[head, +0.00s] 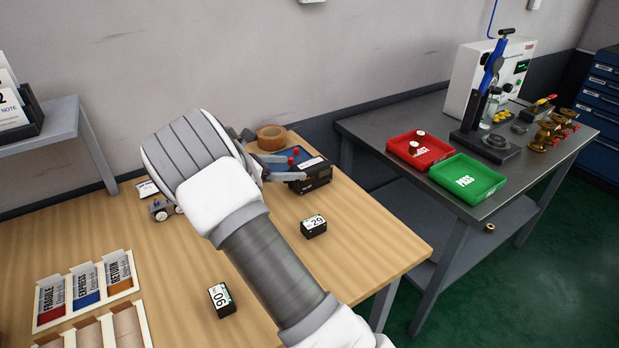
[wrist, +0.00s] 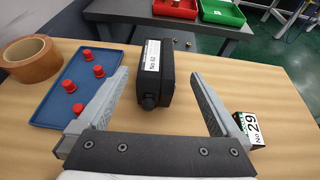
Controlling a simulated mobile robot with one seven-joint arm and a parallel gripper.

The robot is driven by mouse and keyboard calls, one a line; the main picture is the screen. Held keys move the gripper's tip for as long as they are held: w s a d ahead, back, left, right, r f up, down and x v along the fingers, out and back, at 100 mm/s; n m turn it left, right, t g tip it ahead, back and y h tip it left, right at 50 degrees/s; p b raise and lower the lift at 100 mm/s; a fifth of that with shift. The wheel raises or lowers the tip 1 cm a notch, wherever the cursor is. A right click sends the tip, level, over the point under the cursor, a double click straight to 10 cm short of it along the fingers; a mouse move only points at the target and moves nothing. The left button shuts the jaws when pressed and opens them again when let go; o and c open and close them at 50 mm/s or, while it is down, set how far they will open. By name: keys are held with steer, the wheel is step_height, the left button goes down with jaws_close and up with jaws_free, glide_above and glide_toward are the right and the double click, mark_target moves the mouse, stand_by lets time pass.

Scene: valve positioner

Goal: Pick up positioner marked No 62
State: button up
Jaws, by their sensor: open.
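The positioner marked No 62 (wrist: 170,72) is a black box with a white label, on the wooden table in the wrist view. It also shows in the head view (head: 317,170), partly hidden by my gripper. My gripper (wrist: 158,76) is open and empty, one finger to the left of the box and one to the right. Its near end, with a black knob, lies between the fingers in the picture, and I see no finger touching it. In the head view my gripper (head: 297,168) is at the box.
A blue tray (wrist: 52,112) with several red caps lies close by the left finger, with a tape roll (wrist: 30,60) beyond. A block marked No 29 (wrist: 252,126) stands right of the right finger. Red (head: 410,143) and green (head: 467,178) trays sit on the grey bench.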

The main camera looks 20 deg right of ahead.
mark_target(310, 165)
steer(key=x, duration=0.5)
steer(key=b+x, duration=0.1)
steer(key=x, duration=0.2)
steer(key=shift+w+d+r, duration=0.1)
steer(key=shift+w, duration=0.2)
steer(key=shift+r, duration=0.1)
jaws_close()
